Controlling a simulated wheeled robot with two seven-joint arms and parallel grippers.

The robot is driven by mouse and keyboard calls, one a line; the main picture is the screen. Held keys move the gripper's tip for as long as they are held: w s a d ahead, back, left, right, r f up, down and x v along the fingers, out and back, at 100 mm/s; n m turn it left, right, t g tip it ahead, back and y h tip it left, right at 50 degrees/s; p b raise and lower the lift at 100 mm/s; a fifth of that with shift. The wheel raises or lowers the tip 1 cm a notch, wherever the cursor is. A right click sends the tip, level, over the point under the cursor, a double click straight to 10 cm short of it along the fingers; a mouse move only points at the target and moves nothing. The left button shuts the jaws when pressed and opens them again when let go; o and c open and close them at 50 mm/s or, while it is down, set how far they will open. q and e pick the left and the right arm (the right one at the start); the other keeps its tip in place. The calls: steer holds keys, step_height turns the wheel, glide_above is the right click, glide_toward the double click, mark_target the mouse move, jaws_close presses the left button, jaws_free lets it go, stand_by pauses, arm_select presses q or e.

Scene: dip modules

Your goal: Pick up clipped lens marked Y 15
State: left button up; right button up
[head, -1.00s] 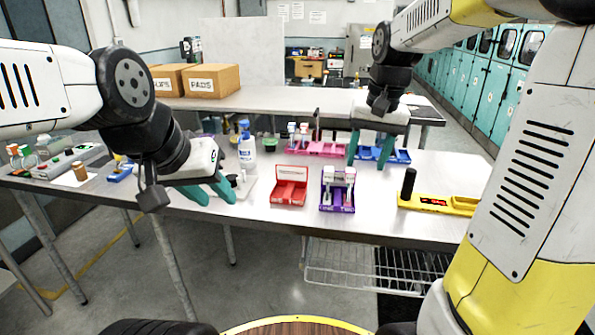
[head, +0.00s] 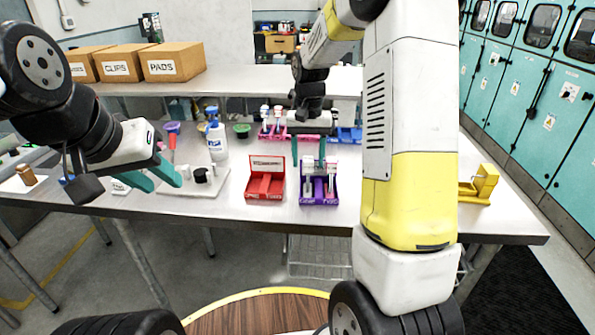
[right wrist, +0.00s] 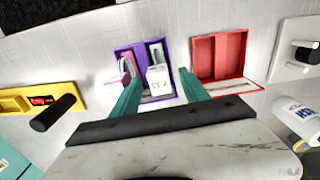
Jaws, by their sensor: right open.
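The purple case (head: 319,201) stands on the table and holds clipped lenses with white labels. It also shows in the right wrist view (right wrist: 138,47). There a white-labelled lens (right wrist: 158,80), its marking seeming to read Y 15, stands in the right compartment; another pale lens (right wrist: 129,68) is in the left one, partly behind a finger. My right gripper (head: 308,152) is open and empty above the case. In the right wrist view its fingers (right wrist: 158,88) straddle the marked lens, apart from it. My left gripper (head: 155,178) is open and empty at the left.
A red open case (head: 265,186) stands just left of the purple one. A white tray with small parts (head: 195,184) and a pump bottle (head: 216,140) are further left. A yellow holder (head: 479,188) is at the right. Pink and blue racks stand behind.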

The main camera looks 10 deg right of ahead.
steer(key=shift+f, duration=0.45)
steer(key=shift+c, duration=0.2)
jaws_close()
steer(key=shift+r, duration=0.2)
